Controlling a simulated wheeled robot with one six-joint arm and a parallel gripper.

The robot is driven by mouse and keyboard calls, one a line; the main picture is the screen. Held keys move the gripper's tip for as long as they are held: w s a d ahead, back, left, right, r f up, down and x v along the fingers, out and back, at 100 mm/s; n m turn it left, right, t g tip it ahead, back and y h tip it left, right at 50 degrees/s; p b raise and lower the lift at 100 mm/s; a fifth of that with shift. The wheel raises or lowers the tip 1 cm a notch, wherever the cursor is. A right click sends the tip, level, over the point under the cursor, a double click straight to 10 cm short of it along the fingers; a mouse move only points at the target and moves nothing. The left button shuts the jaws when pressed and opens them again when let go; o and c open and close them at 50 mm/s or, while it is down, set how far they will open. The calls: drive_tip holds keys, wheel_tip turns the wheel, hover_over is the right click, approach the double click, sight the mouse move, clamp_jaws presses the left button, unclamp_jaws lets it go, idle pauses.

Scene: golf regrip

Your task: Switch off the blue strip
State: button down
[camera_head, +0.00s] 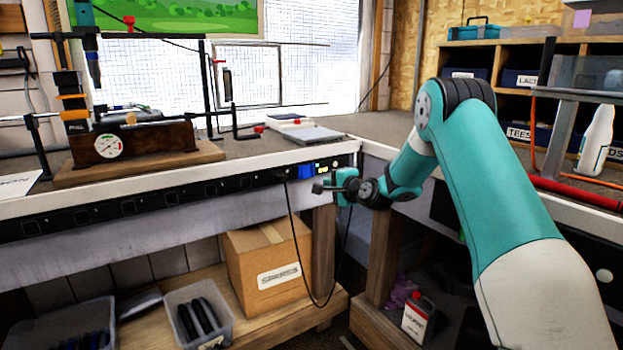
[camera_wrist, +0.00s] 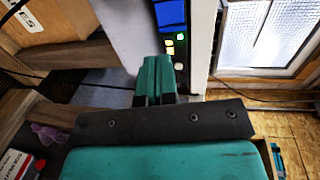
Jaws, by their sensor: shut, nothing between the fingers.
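A bright blue panel (camera_head: 306,171) sits near the right end of the dark strip (camera_head: 150,203) along the bench's front edge. In the wrist view the blue panel (camera_wrist: 171,12) is at the top, partly cut off by the frame. Small lit yellow and pale green squares (camera_head: 321,167) are beside it; they also show in the wrist view (camera_wrist: 169,48). My gripper (camera_head: 318,187) is shut and empty, just in front of and slightly below these.
A black cable (camera_head: 293,240) hangs from the strip close to my gripper. A cardboard box (camera_head: 262,262) and grey bins (camera_head: 197,310) are on the lower shelf. A clamp jig (camera_head: 130,143) with a dial stands on the bench.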

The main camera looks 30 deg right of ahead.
sight(307, 177)
drive_tip(key=w, duration=0.3)
drive_tip(key=w+f, duration=0.1)
drive_tip(key=w, duration=0.6)
drive_tip(key=shift+w+a+f, duration=0.2)
drive_tip(key=shift+w+f, duration=0.1)
drive_tip(key=shift+f, duration=0.1)
drive_tip(key=shift+w+t+b, duration=0.2)
drive_tip(key=shift+t+b, duration=0.1)
drive_tip(key=shift+b, duration=0.35)
drive_tip(key=shift+s+f, duration=0.15)
drive_tip(key=shift+s, duration=0.1)
drive_tip(key=s+f, duration=0.2)
drive_tip(key=s, duration=1.1)
drive_tip(key=shift+s+d+b, duration=0.25)
drive_tip(key=shift+b, duration=0.15)
